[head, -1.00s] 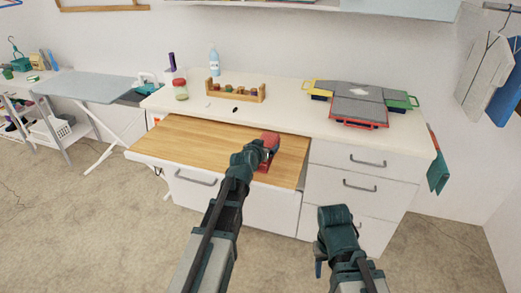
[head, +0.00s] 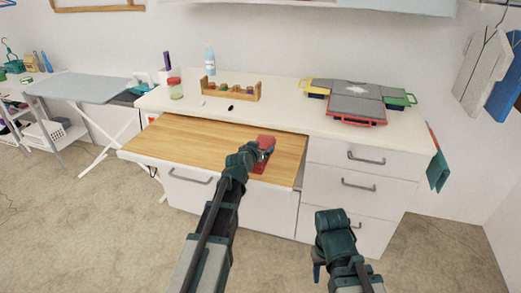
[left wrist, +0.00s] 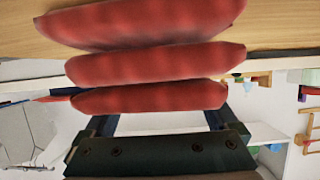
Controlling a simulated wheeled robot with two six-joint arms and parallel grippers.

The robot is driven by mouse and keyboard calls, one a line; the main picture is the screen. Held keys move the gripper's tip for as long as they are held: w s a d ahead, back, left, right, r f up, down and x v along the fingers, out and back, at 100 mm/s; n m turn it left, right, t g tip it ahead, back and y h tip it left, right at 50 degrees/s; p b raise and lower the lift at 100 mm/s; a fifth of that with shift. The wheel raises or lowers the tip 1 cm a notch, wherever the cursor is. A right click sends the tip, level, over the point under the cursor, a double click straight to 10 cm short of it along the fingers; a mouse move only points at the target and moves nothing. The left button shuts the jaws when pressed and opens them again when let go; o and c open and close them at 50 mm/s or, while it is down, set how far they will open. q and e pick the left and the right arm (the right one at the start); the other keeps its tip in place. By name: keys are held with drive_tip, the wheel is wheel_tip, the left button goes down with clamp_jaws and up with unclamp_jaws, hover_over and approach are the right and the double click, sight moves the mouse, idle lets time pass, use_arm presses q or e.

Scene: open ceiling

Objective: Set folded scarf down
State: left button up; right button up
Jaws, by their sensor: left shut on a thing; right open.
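The folded scarf (head: 262,158) is red and sits at the right part of the wooden pull-out board (head: 190,143). In the left wrist view the scarf (left wrist: 150,65) shows as several thick red layers, the far one close against or touching the wood (left wrist: 275,25). My left gripper (head: 259,149) is shut on the scarf, just over the board; its fingers are partly hidden by the scarf in the wrist view. My right gripper (head: 318,268) is open and empty, low in front of the white drawers. Whether the scarf rests fully on the board I cannot tell.
The white counter (head: 285,108) behind the board holds a wooden rack (head: 231,91), a jar (head: 176,90), a bottle (head: 210,62) and a stack of coloured-edged cases (head: 357,101). An ironing board (head: 82,87) stands at the left. The board's left and middle are clear.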

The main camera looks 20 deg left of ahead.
use_arm(q)
drive_tip(key=shift+f, duration=0.2)
drive_tip(key=o, duration=1.1)
drive_tip(key=shift+o, duration=0.2)
drive_tip(key=shift+r, duration=0.1)
drive_tip(key=shift+r, duration=0.15)
drive_tip(key=shift+s+r, duration=0.1)
drive_tip(key=shift+s, duration=0.1)
drive_tip(key=p+v, duration=0.5)
drive_tip(key=v, duration=0.6)
drive_tip(key=shift+s+r, duration=0.15)
drive_tip(key=shift+s, duration=0.15)
